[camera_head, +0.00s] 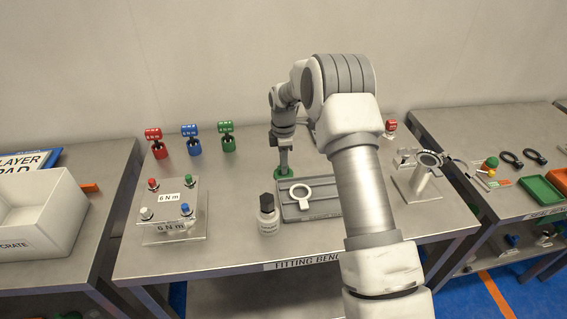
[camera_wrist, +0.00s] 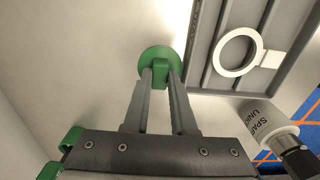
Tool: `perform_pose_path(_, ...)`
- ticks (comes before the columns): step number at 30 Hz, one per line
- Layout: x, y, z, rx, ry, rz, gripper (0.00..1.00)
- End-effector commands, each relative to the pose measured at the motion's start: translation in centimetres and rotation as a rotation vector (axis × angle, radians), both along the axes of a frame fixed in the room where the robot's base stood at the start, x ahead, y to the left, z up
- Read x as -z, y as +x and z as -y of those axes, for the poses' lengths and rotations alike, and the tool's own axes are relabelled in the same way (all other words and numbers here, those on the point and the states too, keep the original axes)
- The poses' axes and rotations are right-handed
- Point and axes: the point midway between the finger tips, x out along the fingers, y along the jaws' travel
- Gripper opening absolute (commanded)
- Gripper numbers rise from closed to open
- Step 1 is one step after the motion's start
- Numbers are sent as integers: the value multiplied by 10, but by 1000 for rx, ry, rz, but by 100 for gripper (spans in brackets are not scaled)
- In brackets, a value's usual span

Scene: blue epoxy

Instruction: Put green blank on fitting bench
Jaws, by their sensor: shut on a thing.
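The green blank (camera_head: 284,173) is a round green piece with a knob, at or just above the fitting bench top (camera_head: 240,180), behind the grey tray. I cannot tell whether it touches the bench. In the wrist view the green blank (camera_wrist: 153,59) shows as a disc between the fingertips. My gripper (camera_head: 284,166) points down from above and is shut on its knob; the fingertips also show in the wrist view (camera_wrist: 160,72). The fitting bench carries a front label, partly hidden by my arm.
A grey tray (camera_head: 327,212) with a white ring (camera_head: 300,194) and a bottle (camera_head: 268,220) stand just in front. Red (camera_head: 154,143), blue (camera_head: 190,139) and green (camera_head: 227,137) tagged pieces stand at the back left. A stand with coloured knobs (camera_head: 153,199) is at left.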

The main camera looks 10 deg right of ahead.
Motion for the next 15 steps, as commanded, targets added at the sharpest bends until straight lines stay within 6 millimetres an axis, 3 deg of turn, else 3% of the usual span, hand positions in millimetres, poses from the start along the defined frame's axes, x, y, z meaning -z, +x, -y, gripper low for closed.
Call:
perform_pose_path(4, 4, 0, 0, 0, 0, 0, 0)
perform_pose_path(5, 3, 0, 0, 0, 0, 0, 30)
perform_pose_path(9, 3, 0, 0, 0, 0, 0, 54)
perform_pose_path(15, 3, 0, 0, 0, 0, 0, 54)
